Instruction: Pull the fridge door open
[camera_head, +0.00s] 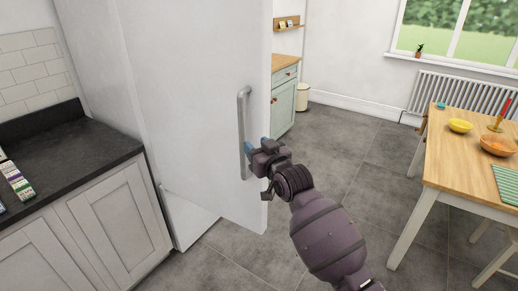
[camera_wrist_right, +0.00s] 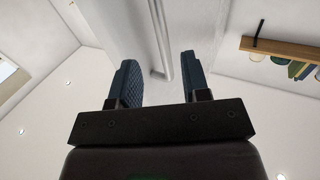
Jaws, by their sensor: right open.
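The white fridge door (camera_head: 185,90) stands partly open. Its lower edge juts out past the white lower front (camera_head: 188,217) of the fridge. A grey vertical bar handle (camera_head: 243,115) is fixed near the door's free edge. My right gripper (camera_head: 257,146) is at the handle's lower half, with its blue fingertips beside the bar. In the right wrist view, the two fingers are apart, and the handle (camera_wrist_right: 160,38) appears in the gap between them. I cannot tell whether they touch it. My left gripper is not in view.
A dark counter (camera_head: 65,160) over white cupboards is at the left. A wooden table (camera_head: 455,165) with bowls is at the right. A pale green cabinet (camera_head: 284,100) and a cream bin (camera_head: 303,97) stand behind the door. Grey floor (camera_head: 345,170) lies clear between door and table.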

